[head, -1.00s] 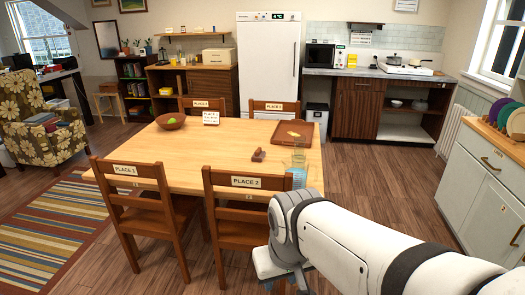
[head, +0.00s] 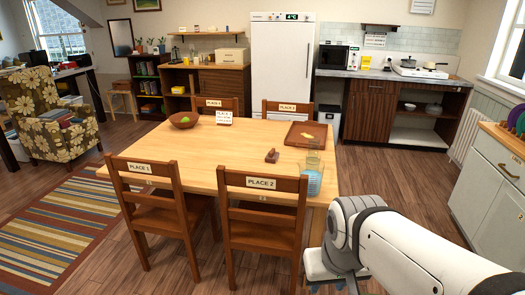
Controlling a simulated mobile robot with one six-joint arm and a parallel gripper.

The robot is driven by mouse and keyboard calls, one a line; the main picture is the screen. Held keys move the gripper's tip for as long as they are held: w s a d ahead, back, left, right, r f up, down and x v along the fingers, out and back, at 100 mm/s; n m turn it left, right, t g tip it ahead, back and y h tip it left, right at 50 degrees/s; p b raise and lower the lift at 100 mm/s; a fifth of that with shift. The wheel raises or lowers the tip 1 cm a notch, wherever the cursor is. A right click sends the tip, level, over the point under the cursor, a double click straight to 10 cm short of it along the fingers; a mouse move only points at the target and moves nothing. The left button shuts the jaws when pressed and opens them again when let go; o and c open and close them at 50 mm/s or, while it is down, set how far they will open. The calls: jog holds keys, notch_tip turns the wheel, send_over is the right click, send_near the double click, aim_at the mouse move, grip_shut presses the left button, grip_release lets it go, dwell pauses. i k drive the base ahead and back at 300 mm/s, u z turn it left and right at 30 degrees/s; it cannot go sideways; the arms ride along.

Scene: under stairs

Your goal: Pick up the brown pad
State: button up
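A small brown object (head: 271,156), like a low block with a raised piece, lies on the wooden table (head: 225,160). A flat brown tray-like piece (head: 296,140) with a rim lies farther back on the table, with a small yellow item (head: 306,135) on it. I cannot tell for certain which of these is the brown pad. My arm comes in from the lower right, beyond the table's front right corner. My gripper (head: 326,287) is at the bottom edge, mostly cut off and hidden by my wrist, apart from both brown things. Its fingers are not clear.
A clear glass with blue in it (head: 313,182) stands near the table's front right corner. A brown bowl (head: 183,121) with something green and a white sign (head: 224,117) stand at the back left. Chairs (head: 262,215) surround the table. Floor is open to the right.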

aim_at(272, 156)
jog(key=z, duration=1.45)
jog(key=i, duration=1.55)
jog(key=u, duration=2.1)
jog(key=i, duration=0.95)
jog(key=z, duration=0.1)
